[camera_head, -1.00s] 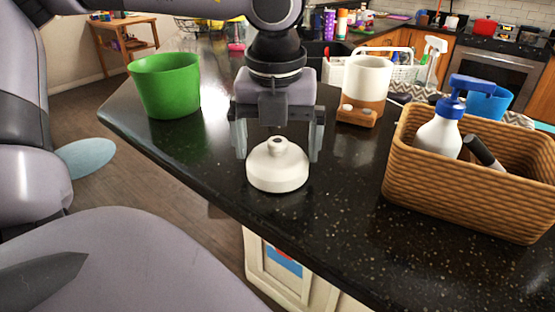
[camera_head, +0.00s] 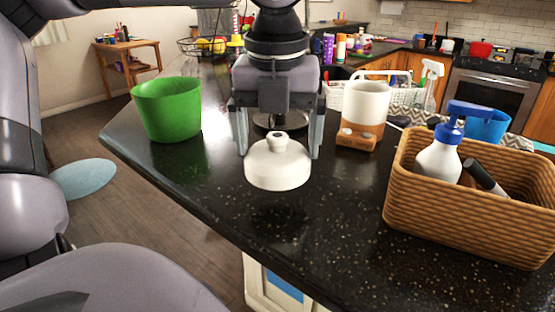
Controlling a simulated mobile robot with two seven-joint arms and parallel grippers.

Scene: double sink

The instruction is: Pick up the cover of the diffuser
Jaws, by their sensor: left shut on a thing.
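The white dome-shaped cover (camera_head: 278,170) with a small knob on top is between the fingers of my left gripper (camera_head: 279,150). The gripper points down and is shut on the cover, with a finger at each side. A dark shadow lies on the counter below the cover, which hangs a little above the surface. The diffuser body (camera_head: 366,103), a white cylinder on a wooden base, stands upright to the right, apart from the gripper. My right gripper is not in view.
A green cup (camera_head: 168,109) stands at the left edge of the dark counter (camera_head: 300,235). A wicker basket (camera_head: 470,220) with a white spray bottle (camera_head: 439,157) is at the right. A white wire rack (camera_head: 345,95) is behind the diffuser. The counter's front middle is clear.

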